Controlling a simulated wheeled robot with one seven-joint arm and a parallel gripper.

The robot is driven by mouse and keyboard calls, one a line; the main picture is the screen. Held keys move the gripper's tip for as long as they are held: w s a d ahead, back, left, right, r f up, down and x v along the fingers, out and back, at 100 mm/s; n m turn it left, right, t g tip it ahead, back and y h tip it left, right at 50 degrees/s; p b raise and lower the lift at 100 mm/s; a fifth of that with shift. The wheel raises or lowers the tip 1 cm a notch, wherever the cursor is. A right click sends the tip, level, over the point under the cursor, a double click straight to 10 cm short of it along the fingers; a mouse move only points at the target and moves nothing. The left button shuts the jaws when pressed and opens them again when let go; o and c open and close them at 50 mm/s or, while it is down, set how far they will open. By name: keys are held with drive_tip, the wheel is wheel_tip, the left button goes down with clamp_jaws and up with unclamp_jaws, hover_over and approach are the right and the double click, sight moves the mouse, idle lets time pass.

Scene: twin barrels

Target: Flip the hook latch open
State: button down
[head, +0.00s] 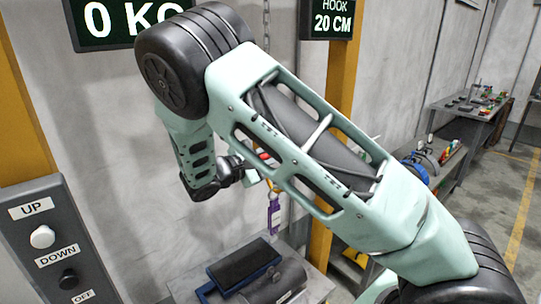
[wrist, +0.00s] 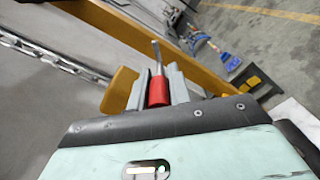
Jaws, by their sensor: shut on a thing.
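My gripper (head: 254,175) is beside the hanging hook assembly in the head view. In the wrist view my gripper (wrist: 158,84) has its grey fingers closed around a red cylinder-shaped piece (wrist: 158,92), with a thin metal rod rising from it. I cannot tell whether this red piece is the latch itself. A little red and orange of the hook (head: 268,160) shows beyond my gripper in the head view. My arm hides much of the hook, and the latch's position is unclear.
A control box (head: 60,245) with UP, DOWN and OFF buttons stands at the left. A chain (wrist: 50,55) crosses the wrist view. Signs read "0 KG" and "20 CM".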

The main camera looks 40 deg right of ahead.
drive_tip(key=c, duration=1.3)
unclamp_jaws()
drive_tip(key=a+b, duration=0.6)
drive_tip(key=a, duration=1.1)
drive_tip(key=shift+s+a, duration=0.25)
